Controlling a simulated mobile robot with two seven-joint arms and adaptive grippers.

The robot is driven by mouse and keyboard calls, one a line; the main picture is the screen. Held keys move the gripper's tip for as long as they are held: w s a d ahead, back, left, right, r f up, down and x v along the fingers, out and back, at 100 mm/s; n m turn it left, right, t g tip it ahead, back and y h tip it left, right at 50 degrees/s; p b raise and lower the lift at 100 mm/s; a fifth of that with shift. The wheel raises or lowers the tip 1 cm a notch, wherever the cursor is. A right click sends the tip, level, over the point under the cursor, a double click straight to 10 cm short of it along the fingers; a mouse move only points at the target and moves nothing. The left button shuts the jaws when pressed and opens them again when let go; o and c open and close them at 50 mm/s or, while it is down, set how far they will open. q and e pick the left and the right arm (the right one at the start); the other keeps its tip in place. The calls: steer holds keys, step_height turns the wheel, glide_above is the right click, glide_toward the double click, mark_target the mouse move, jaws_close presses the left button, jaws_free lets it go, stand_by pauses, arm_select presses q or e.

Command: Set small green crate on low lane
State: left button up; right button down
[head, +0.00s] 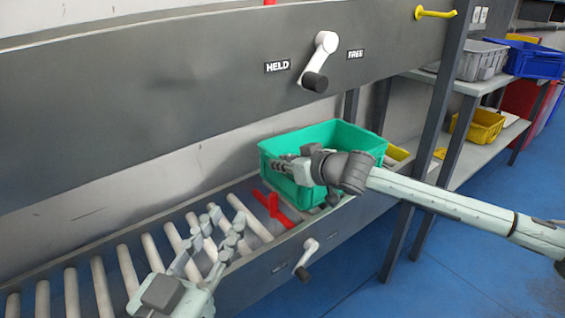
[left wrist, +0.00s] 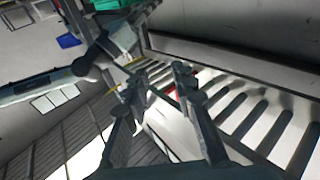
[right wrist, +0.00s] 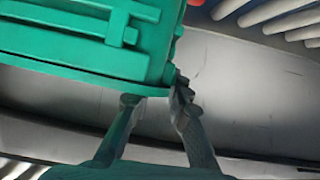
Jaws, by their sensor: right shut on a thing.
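The green crate (head: 325,137) is upright at the right end of the low roller lane (head: 122,268), just beyond a red stop (head: 273,208). I cannot tell whether its base touches the lane. My right gripper (head: 284,165) is shut on the crate at its near side; the crate also fills the upper left of the right wrist view (right wrist: 80,40). My left gripper (head: 228,220) is open and empty above the rollers, left of the red stop. Its spread fingers show in the left wrist view (left wrist: 158,80).
An upper lane wall with a white lever (head: 323,58) between HELD and FREE labels runs above. A similar lever (head: 307,258) is on the low lane's front. Shelves at right hold a grey bin (head: 480,60), a blue bin (head: 535,60) and a yellow bin (head: 480,126). The rollers at left are clear.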

steer(key=c, duration=1.5)
jaws_free()
arm_select(q)
steer(key=shift+s+d+r, duration=0.15)
steer(key=shift+d+r, duration=0.05)
steer(key=shift+r, duration=0.2)
arm_select(e)
steer(key=shift+o, duration=0.2)
steer(key=shift+s+d+r+p, duration=0.35)
steer(key=shift+r+p, duration=0.1)
arm_select(q)
steer(key=shift+g+y, duration=0.4)
steer(key=shift+g, duration=0.4)
steer(key=f, duration=0.1)
steer(key=a+f, duration=0.1)
steer(key=f, duration=0.2)
steer(key=shift+w+a+f, duration=0.1)
steer(key=shift+w+a, duration=0.25)
steer(key=shift+a, duration=0.05)
arm_select(e)
steer(key=v, duration=1.1)
arm_select(q)
steer(key=shift+d, duration=0.1)
arm_select(e)
steer(key=shift+s, duration=0.1)
